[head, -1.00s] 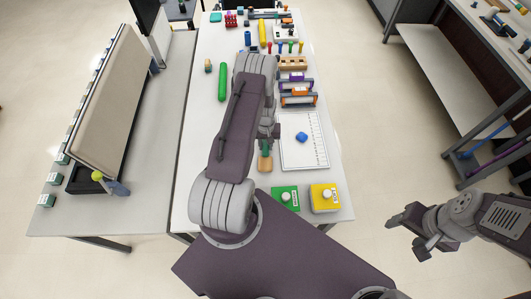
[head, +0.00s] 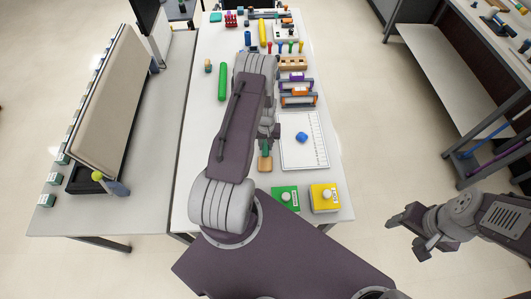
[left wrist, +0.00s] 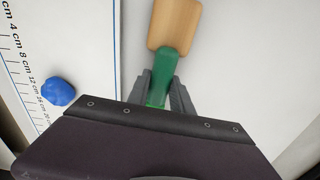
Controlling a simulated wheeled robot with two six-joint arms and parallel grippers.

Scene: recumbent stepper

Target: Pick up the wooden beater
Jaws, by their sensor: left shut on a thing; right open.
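The wooden beater shows a flat wooden head (head: 265,164) and a green handle in the head view, near the front middle of the white table. In the left wrist view its wooden head (left wrist: 175,24) points away from my left gripper (left wrist: 163,92). That gripper is shut on the green handle, with a finger on each side. In the head view my arm hides most of the left gripper (head: 266,146). I cannot tell whether the beater is clear of the tabletop. My right gripper (head: 406,228) is open and empty, off the right side of the table.
A white ruled board (head: 303,155) with a blue lump (head: 302,137) lies right of the beater. A green box (head: 285,198) and a yellow box (head: 325,198) stand at the front edge. A green cylinder (head: 222,82) lies left of my arm.

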